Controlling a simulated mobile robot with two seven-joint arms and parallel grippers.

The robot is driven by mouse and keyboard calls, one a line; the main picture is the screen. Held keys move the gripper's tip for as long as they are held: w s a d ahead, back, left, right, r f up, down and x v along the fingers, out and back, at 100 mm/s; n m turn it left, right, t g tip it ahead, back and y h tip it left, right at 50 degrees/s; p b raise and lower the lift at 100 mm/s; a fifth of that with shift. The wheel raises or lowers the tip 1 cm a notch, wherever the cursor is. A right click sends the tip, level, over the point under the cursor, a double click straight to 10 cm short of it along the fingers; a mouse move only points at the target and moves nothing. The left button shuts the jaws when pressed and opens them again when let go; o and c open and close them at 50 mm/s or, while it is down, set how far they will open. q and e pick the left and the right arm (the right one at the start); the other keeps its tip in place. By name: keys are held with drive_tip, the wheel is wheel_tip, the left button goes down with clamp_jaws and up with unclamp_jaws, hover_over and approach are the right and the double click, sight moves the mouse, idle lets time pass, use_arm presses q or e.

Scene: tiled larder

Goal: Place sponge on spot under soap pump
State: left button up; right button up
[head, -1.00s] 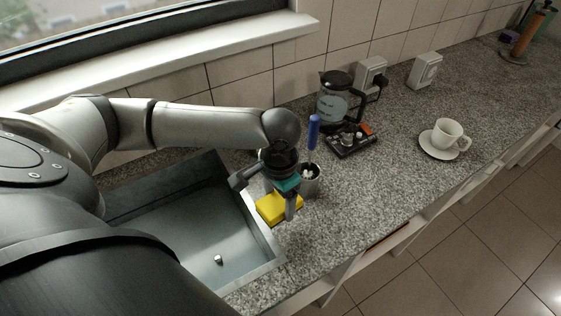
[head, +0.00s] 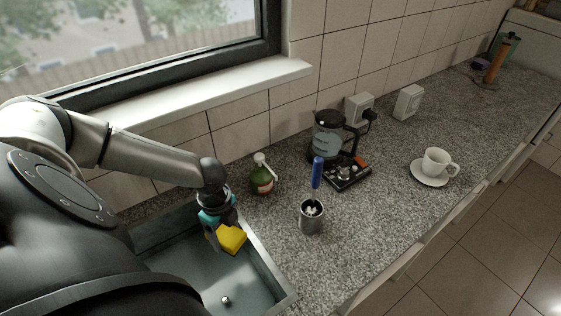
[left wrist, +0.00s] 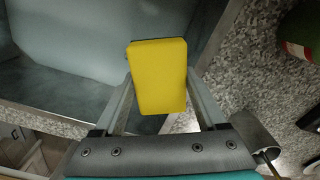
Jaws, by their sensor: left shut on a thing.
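The yellow sponge (head: 231,239) is held by my left gripper (head: 213,238) over the right part of the sink. In the left wrist view the sponge (left wrist: 158,76) sits between the two fingers of my left gripper (left wrist: 160,100), which is shut on it. The green soap pump bottle (head: 262,179) with a white pump head stands on the counter behind the sink's right corner, up and right of the gripper. Its green side also shows at the upper right of the left wrist view (left wrist: 300,32). My right gripper is not in view.
The sink (head: 207,275) has a metal rim between the sponge and the counter. A metal cup with a blue-handled brush (head: 312,217) stands right of the sink. A coffee maker (head: 328,134) and a white cup on a saucer (head: 430,181) stand farther right.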

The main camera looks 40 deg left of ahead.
use_arm(q)
drive_tip(key=shift+a, duration=0.25)
drive_tip(key=shift+w+m, duration=0.2)
drive_tip(key=shift+m, duration=0.1)
drive_tip(key=b, duration=1.2)
hover_over(284, 215)
drive_tip(key=shift+s+a+f, duration=0.15)
drive_tip(key=shift+s+a, duration=0.1)
drive_tip(key=shift+s, duration=0.15)
drive_tip(key=shift+w+d, duration=0.15)
drive_tip(key=shift+w, duration=0.3)
wheel_tip(284, 215, down, 3)
drive_tip(key=b, duration=0.5)
drive_tip(key=shift+f+b, duration=0.15)
drive_tip(key=shift+b, duration=0.2)
